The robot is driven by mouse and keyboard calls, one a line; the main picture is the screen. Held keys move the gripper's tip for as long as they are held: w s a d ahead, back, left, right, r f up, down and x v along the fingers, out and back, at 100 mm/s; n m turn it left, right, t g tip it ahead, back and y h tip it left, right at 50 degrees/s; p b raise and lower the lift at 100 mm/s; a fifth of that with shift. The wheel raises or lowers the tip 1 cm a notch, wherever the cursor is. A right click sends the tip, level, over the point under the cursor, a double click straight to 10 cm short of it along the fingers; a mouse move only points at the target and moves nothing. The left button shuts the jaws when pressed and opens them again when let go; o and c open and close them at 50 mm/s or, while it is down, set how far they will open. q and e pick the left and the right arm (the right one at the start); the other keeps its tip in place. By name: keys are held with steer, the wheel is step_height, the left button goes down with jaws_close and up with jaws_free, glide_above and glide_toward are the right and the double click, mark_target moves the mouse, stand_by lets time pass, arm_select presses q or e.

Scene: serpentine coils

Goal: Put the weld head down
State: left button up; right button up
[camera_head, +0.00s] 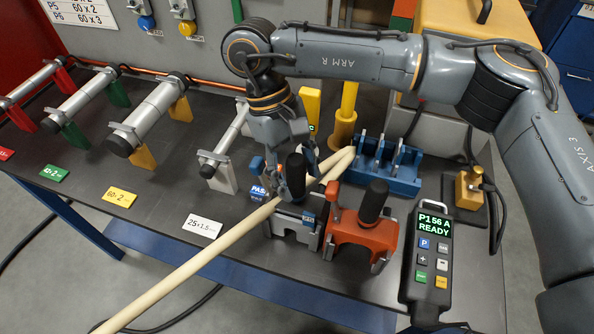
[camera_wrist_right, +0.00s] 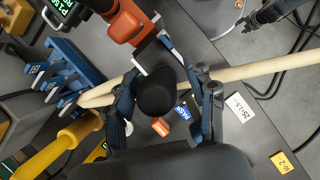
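The grey-and-blue weld head (camera_head: 293,224) with a black upright handle (camera_wrist_right: 157,92) is near the middle of the bench, roughly upright. Whether its feet touch the bench is unclear. My right gripper (camera_head: 293,180) has a finger on each side of that handle; the wrist view (camera_wrist_right: 168,100) shows a gap beside it, so the fingers look open. A similar orange weld head (camera_head: 362,232) with a black handle stands just to the right. A dark mechanical part (camera_wrist_right: 262,14) at the wrist view's top right may be my left gripper; its fingers are unclear.
A long pale pole (camera_head: 195,265) slants across the bench past the handle. A blue slotted rack (camera_head: 385,178), yellow post (camera_head: 343,120) and black control pendant (camera_head: 428,255) reading READY stand around. Clamped tubes (camera_head: 150,118) occupy the left. Bare bench (camera_head: 75,195) shows among the labels.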

steer(key=shift+r+p, duration=0.25)
steer(key=shift+p, duration=0.05)
steer(key=b+v, duration=0.2)
steer(key=v, duration=0.2)
steer(key=shift+w+a, duration=0.1)
steer(key=shift+w, duration=0.05)
steer(key=v, duration=0.7)
steer(key=shift+r, duration=0.35)
steer(key=shift+f, duration=0.1)
